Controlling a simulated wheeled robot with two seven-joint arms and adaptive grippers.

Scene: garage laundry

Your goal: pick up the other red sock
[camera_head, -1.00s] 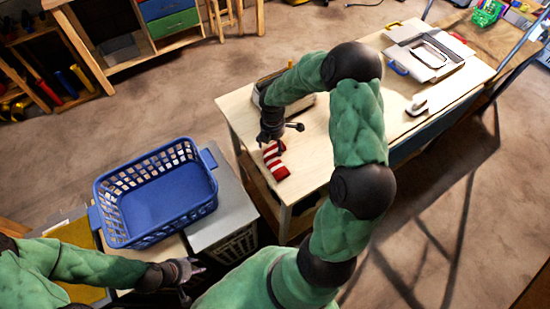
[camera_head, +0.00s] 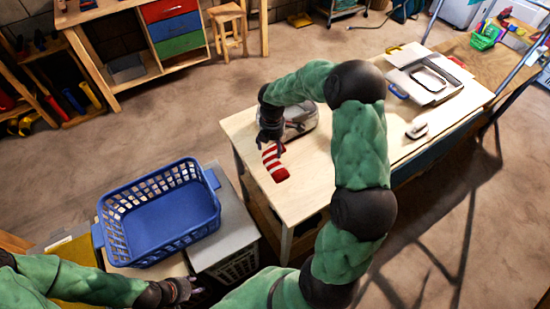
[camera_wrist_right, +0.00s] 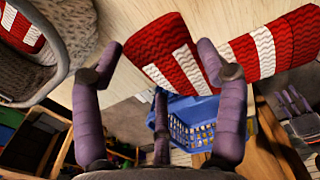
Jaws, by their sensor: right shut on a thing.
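A red and white striped sock (camera_head: 275,163) lies at the near left part of the wooden table top. My right gripper (camera_head: 270,140) is over its upper end, shut on it. In the right wrist view the sock (camera_wrist_right: 268,50) runs behind the right finger of my gripper (camera_wrist_right: 160,58). A grey container (camera_head: 302,120) stands just beyond the gripper. In the wrist view it (camera_wrist_right: 52,75) holds another red and white striped piece (camera_wrist_right: 22,30). My left gripper (camera_head: 182,291) is low at the left, beside the basket, its fingers too small to judge.
A blue laundry basket (camera_head: 112,243) stands on a grey and wooden surface left of the table (camera_head: 320,170). A flat grey-white appliance (camera_head: 430,75) and a small white object (camera_head: 417,130) are farther right on the table. The table's middle is partly clear.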

